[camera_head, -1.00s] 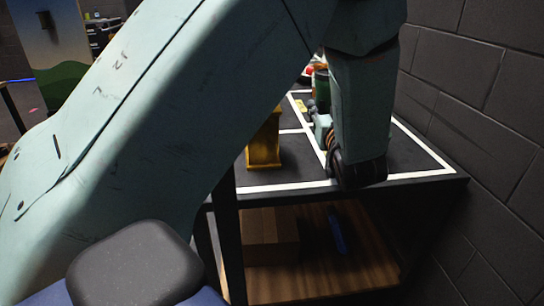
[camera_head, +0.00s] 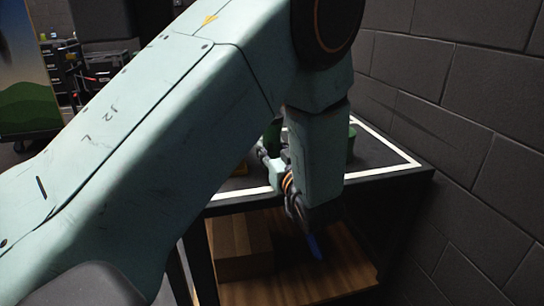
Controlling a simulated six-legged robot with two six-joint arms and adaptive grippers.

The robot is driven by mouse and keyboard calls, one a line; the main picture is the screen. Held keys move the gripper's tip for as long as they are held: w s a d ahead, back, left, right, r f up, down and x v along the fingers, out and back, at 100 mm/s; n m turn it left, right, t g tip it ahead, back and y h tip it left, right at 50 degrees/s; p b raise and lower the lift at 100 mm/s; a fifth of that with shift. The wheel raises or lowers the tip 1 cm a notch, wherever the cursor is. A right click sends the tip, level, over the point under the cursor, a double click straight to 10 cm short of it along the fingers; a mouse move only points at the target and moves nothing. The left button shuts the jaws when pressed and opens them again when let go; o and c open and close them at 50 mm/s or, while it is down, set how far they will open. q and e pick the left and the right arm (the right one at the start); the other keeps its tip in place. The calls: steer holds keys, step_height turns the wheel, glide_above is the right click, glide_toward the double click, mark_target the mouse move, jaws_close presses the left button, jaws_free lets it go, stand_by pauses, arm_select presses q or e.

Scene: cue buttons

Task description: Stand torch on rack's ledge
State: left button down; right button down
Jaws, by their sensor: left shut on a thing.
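My left arm crosses the view, and its gripper (camera_head: 275,160) is low over the dark table top, partly hidden by my own forearm. It is shut on a dark green thing (camera_head: 272,134), of which only a small part shows; I cannot tell for sure that it is the torch. A green round thing (camera_head: 352,144) shows just right of my forearm, mostly hidden. No rack ledge can be made out clearly. My right gripper is not in view.
The black table (camera_head: 400,172) has white lines near its edges. Its lower wooden shelf (camera_head: 335,285) holds a brown box (camera_head: 240,252) and a blue thing (camera_head: 315,247). A grey block wall (camera_head: 480,110) stands close on the right.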

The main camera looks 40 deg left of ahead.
arm_select(q)
steer(key=shift+w+f, duration=0.15)
steer(key=shift+f, duration=0.25)
steer(key=shift+s+r, duration=0.15)
steer(key=shift+s, duration=0.05)
steer(key=c, duration=1.1)
jaws_free()
steer(key=shift+w+f, duration=0.15)
steer(key=shift+f, duration=0.1)
steer(key=shift+o, duration=1.2)
steer(key=shift+r, duration=0.1)
steer(key=shift+r, duration=0.15)
